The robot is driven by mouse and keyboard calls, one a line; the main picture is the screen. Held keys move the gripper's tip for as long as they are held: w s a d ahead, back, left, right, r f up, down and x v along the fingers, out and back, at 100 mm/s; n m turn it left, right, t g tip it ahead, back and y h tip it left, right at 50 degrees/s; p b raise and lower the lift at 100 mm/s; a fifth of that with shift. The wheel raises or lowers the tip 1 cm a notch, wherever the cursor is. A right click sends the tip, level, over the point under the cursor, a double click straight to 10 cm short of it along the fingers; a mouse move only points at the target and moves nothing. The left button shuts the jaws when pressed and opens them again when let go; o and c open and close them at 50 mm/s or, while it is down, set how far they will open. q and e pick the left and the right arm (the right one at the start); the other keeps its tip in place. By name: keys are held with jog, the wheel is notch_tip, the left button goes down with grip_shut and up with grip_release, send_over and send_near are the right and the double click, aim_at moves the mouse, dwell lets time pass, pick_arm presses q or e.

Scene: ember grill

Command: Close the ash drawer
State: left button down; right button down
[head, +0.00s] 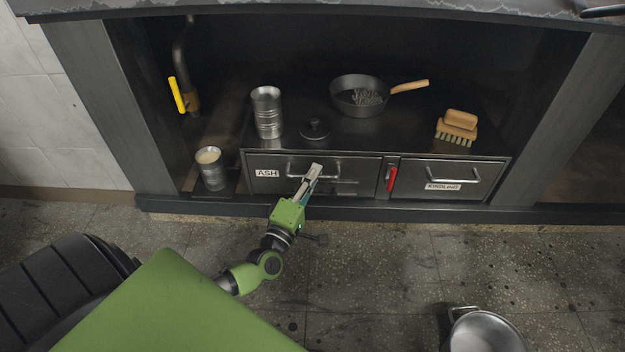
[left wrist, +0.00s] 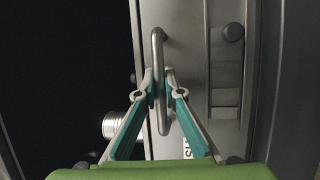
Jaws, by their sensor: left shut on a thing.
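The ash drawer (head: 345,184) is a dark metal front with a white ASH label at its upper left. It looks flush or nearly flush with the unit. Its bar handle (head: 297,177) also shows upright in the left wrist view (left wrist: 158,45). My left gripper (head: 314,171) reaches the handle from the front. In the left wrist view its two fingers (left wrist: 160,78) close on the bar from both sides. My right gripper is not in view.
The kindling drawer (head: 480,183) is to the right, past a red lever (head: 391,179). Above stand a ribbed can (head: 267,115), a pan (head: 350,98) and a brush (head: 457,128). A cup (head: 211,170) stands left of the drawer. A pot (head: 485,333) is on the floor.

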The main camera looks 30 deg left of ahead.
pick_arm(q)
jog(key=c, duration=2.1)
grip_release()
jog(key=shift+w+a, duration=0.1)
jog(key=shift+w, duration=0.1)
jog(key=shift+c, duration=0.2)
jog(key=shift+s, duration=0.1)
jog(key=v, duration=1.1)
jog(key=shift+s, duration=0.4)
